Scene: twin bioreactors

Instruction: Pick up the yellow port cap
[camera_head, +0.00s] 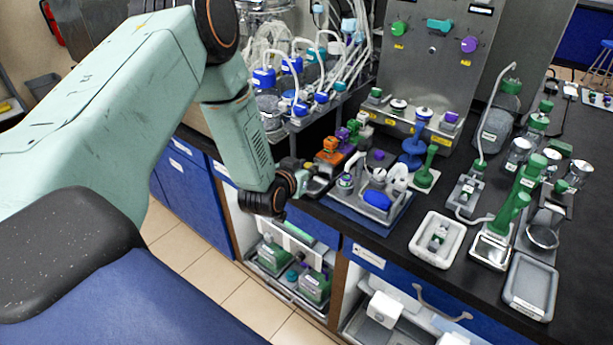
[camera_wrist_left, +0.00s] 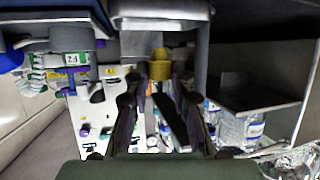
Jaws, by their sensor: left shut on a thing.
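The yellow port cap (camera_wrist_left: 160,65) shows in the left wrist view as a small ribbed yellow cylinder at the tips of my left gripper (camera_wrist_left: 160,84). The dark fingers are on either side of it and shut on it. In the head view my left gripper (camera_head: 303,178) is at the front edge of the black counter, left of the tray of small fittings. My right gripper is not in view.
Orange caps (camera_head: 330,145) stand close to my left gripper on the black counter (camera_head: 400,228). A blue tray (camera_head: 352,213) with fittings is just right of it. Blue-capped bottles (camera_head: 265,78) with tubing stand behind. Open shelves (camera_head: 285,238) are below the counter edge.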

